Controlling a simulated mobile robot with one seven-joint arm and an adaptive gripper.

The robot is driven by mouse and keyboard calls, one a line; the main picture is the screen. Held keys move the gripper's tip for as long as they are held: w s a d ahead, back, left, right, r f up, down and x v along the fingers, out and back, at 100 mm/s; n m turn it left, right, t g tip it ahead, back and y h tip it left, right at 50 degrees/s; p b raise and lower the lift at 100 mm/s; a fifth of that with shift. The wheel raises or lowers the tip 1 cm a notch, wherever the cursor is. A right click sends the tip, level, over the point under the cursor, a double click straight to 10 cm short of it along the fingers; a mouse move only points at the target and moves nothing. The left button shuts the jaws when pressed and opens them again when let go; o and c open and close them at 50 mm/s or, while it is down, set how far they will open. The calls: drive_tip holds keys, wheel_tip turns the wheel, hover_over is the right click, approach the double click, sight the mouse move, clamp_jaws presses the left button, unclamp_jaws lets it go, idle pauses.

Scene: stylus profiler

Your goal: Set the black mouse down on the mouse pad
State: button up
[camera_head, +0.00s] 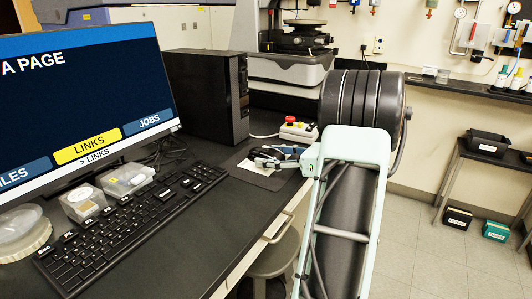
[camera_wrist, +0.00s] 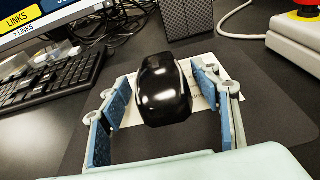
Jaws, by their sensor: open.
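The glossy black mouse (camera_wrist: 165,92) sits between the two blue-padded fingers of my gripper (camera_wrist: 160,105) in the wrist view. The fingers are open, with a gap on the mouse's left and the right finger close to its side. The dark grey mouse pad (camera_wrist: 268,118) spreads beneath and around them, with a pale sheet or patch under the mouse. The mouse appears to be over the pad; its underside is hidden, so contact cannot be told. In the head view, my gripper (camera_head: 274,156) is low over the pad (camera_head: 262,180) and largely hides the mouse.
The keyboard (camera_head: 130,222) lies left of the pad, before the monitor (camera_head: 80,100). A black computer tower (camera_head: 208,95) stands behind. A control box with a red button (camera_head: 298,130) and its white cable are close behind the pad. The desk's edge is near on the right.

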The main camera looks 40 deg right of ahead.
drive_tip(key=v, duration=0.7)
drive_tip(key=p+v, duration=0.1)
drive_tip(key=v, duration=0.2)
drive_tip(key=shift+d+r, duration=0.15)
drive_tip(key=shift+r, duration=0.2)
